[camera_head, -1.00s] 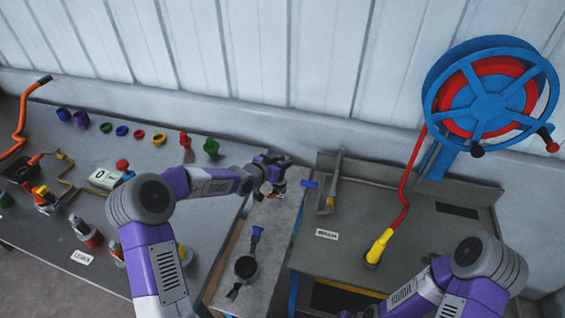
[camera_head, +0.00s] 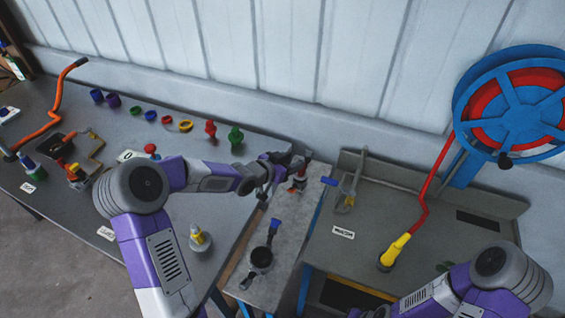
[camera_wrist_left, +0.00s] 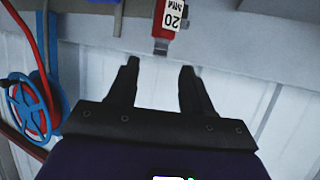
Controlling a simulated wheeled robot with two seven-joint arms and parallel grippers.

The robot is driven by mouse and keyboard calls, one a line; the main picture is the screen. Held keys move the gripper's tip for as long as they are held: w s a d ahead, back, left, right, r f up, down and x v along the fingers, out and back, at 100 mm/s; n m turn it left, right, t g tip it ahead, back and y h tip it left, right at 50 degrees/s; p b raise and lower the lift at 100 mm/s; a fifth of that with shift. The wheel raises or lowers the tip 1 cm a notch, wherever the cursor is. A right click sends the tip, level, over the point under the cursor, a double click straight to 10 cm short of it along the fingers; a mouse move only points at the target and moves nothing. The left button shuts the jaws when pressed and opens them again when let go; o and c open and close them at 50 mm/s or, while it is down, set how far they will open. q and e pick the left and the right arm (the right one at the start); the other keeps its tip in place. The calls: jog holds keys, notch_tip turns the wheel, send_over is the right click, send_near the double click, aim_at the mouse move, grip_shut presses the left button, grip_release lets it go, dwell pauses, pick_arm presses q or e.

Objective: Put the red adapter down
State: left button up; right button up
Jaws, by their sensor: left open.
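The red adapter (camera_head: 299,180) stands near the far right part of the narrow grey bench, just right of my left gripper. In the left wrist view, a red body with a white "20 MM" label (camera_wrist_left: 168,22) shows at the top edge, cut off by the frame, and I take it for this adapter. My left gripper (camera_head: 281,177) is open. In the wrist view its two fingers (camera_wrist_left: 160,72) are spread with nothing between them, and the red body lies beyond the tips, apart from them. My right gripper is out of view; only its arm shows at lower right.
A black cup-shaped holder with a blue-ended handle (camera_head: 261,257) lies on the narrow bench. A blue-handled lever (camera_head: 347,190) and a yellow-ended red hose (camera_head: 396,250) are on the right bench. Coloured rings and a red fitting (camera_head: 210,130) stand on the left table.

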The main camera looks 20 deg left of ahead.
pick_arm(q)
jog(key=v, duration=0.4)
jog(key=shift+s+r+p, duration=0.1)
jog(key=shift+s+p, duration=0.1)
jog(key=shift+p, duration=0.2)
